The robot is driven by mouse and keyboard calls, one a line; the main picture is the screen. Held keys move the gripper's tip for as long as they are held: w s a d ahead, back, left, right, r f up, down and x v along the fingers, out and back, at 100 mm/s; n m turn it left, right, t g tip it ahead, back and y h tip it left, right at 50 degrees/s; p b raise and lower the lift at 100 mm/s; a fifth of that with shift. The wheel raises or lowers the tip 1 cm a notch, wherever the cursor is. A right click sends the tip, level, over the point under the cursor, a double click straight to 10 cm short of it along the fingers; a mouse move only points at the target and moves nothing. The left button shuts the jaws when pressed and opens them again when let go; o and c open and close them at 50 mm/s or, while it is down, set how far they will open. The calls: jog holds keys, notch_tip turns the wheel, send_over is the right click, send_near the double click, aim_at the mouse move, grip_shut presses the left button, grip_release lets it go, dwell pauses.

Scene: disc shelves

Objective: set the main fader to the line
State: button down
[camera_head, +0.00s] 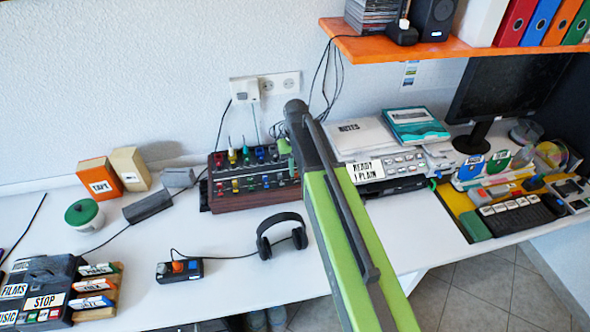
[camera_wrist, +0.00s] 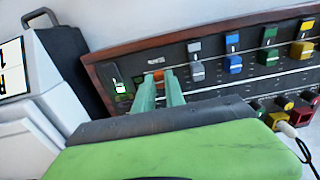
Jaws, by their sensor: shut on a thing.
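The dark mixer with reddish-brown side panels (camera_wrist: 215,58) fills the upper part of the wrist view; it also shows on the desk in the head view (camera_head: 232,200). My gripper (camera_wrist: 160,80) reaches over its panel with two green fingers. The fingers are shut on a small orange fader cap (camera_wrist: 158,75), mostly hidden between them, which looks like the main fader. A small white label sits just above it. The line for the fader cannot be made out. In the head view my arm hides part of the mixer's right end.
Grey, blue, green and yellow fader caps (camera_wrist: 234,64) stand to the right in the wrist view, with knobs below. A white printer (camera_head: 400,165) stands right of the mixer; headphones (camera_head: 281,236) lie in front.

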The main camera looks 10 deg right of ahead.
jog(key=w, duration=0.4)
dwell(0.3)
jog(key=c, duration=1.4)
grip_release()
notch_tip(320, 180, up, 17)
jog(key=p, duration=1.7)
jog(key=shift+r, duration=0.2)
